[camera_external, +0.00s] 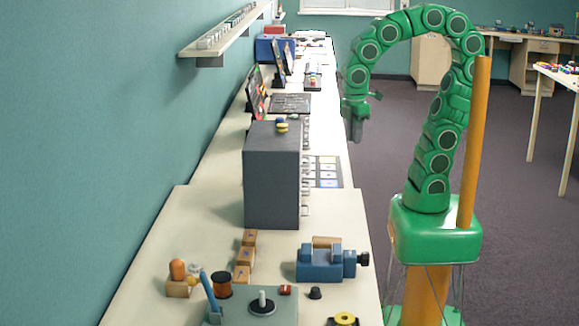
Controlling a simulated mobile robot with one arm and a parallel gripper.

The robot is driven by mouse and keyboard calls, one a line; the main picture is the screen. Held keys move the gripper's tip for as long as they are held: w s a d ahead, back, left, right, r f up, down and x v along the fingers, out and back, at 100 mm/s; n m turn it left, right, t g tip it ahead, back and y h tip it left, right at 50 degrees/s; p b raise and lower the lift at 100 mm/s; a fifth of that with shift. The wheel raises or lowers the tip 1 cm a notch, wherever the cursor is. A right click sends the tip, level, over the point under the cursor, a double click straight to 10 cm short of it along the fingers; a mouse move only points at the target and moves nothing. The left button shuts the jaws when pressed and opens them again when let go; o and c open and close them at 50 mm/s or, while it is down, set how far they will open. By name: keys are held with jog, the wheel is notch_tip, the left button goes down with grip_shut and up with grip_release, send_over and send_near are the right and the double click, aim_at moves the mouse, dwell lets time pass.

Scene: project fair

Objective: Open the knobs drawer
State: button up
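A dark grey cabinet (270,178) stands on the long bench. Its drawer side faces right, and a column of light drawer handles (305,185) shows edge-on there. No drawer visibly sticks out far. The labels cannot be read, so I cannot tell which is the knobs drawer. My gripper (356,133) hangs pointing down at the end of my green arm, right of the cabinet in the picture and apart from it. It is small here and its fingers look close together, but I cannot tell whether it is open or shut. I see nothing clearly held.
A card with blue squares (326,172) lies right of the cabinet. Small yellow and dark pieces (282,125) sit on its top. A blue vise (325,262), wooden blocks (245,257) and a spool (222,285) are on the near bench (150,285). Open floor (400,120) lies to the right.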

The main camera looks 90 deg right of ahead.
jog(key=w+a+r+n+t, duration=0.2)
jog(key=w+a+r+n, duration=0.3)
jog(key=w+a+n, duration=0.6)
notch_tip(320, 180, down, 8)
jog(key=w, duration=0.2)
jog(key=shift+w+d+r, duration=0.15)
jog(key=shift+w+d, duration=0.05)
jog(key=shift+d, duration=0.05)
jog(key=shift+c, duration=0.2)
grip_shut()
dwell(0.8)
